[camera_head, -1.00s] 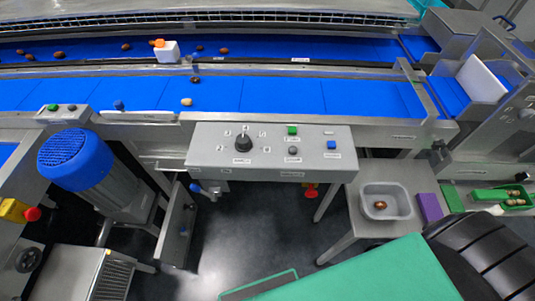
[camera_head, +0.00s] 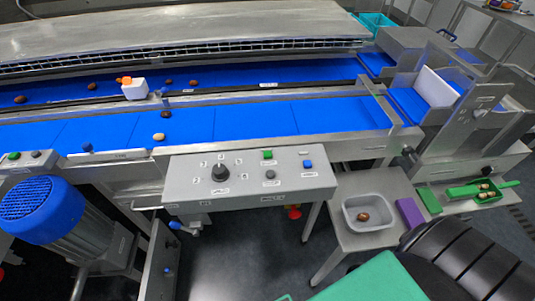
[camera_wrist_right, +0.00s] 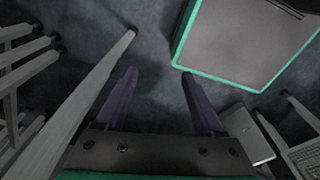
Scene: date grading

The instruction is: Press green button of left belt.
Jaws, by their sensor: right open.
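A green button (camera_head: 13,156) sits beside a dark grey button on a small metal box at the far left of the head view, at the near edge of the belt. Another green button (camera_head: 267,154) is on the grey control panel (camera_head: 245,190) in the middle, near a black rotary knob (camera_head: 220,172) and a blue button (camera_head: 308,164). My right gripper (camera_wrist_right: 158,75) shows in the right wrist view, open and empty, its two dark fingers apart above the floor. My left gripper is not in view.
Blue belts (camera_head: 255,122) carry several dates and a white block (camera_head: 134,90). A blue motor (camera_head: 42,208) stands below the left button box. A grey bin (camera_head: 347,226) with a date stands on the right side table, beside a purple block (camera_head: 409,212).

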